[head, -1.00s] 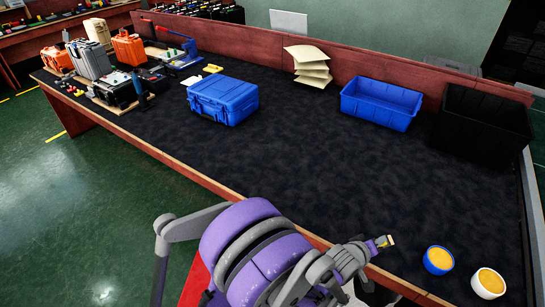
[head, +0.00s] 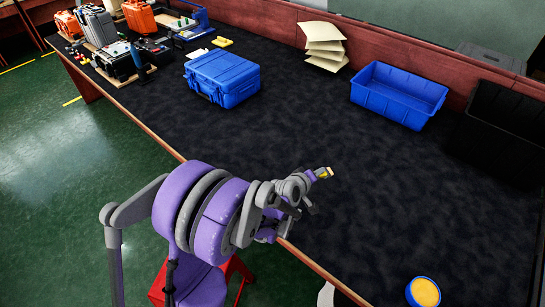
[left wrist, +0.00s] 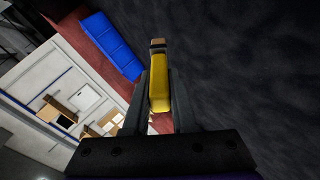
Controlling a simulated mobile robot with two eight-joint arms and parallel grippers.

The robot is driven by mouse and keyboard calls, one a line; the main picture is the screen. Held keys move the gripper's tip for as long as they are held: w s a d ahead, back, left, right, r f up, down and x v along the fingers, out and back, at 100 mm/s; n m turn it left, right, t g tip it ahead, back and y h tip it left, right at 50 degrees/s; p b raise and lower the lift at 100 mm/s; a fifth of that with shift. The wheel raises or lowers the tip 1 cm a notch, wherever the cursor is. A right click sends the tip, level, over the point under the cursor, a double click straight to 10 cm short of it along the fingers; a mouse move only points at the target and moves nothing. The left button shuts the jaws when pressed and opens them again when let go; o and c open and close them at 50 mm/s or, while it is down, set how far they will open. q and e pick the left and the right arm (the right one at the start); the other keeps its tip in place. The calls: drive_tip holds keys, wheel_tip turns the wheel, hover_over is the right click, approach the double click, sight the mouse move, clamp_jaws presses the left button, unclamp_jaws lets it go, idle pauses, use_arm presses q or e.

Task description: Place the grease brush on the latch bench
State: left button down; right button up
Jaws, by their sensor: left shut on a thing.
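My left gripper (head: 315,176) is shut on the grease brush (head: 327,172), a small thing with a yellow handle and a tan and dark end. In the left wrist view the brush (left wrist: 160,88) stands between the two dark fingers, its tan end pointing away from the palm. In the head view the gripper holds it above the dark mat, inside the bench's near edge. The long bench (head: 300,130) has a black mottled top and a reddish wood rim. I cannot tell a latch bench apart by any label. My right gripper is out of view.
A blue cup with yellow contents (head: 423,291) is near the front. Tool cases crowd the far left. The middle is clear.

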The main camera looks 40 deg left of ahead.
use_arm(q)
drive_tip(key=w+a+r, duration=0.2)
drive_tip(key=a, duration=0.3)
drive_tip(key=w+a+r, duration=0.2)
drive_tip(key=a, duration=0.4)
drive_tip(key=shift+m+h, duration=0.3)
drive_tip(key=f, duration=0.6)
drive_tip(key=f+b, duration=0.1)
drive_tip(key=f, duration=0.3)
drive_tip(key=shift+w+a, duration=0.15)
drive_tip(key=shift+w, duration=0.1)
drive_tip(key=shift+f, duration=0.1)
drive_tip(key=c, duration=1.2)
unclamp_jaws()
drive_tip(key=shift+f, duration=0.15)
drive_tip(key=o, duration=0.5)
drive_tip(key=shift+c, duration=0.2)
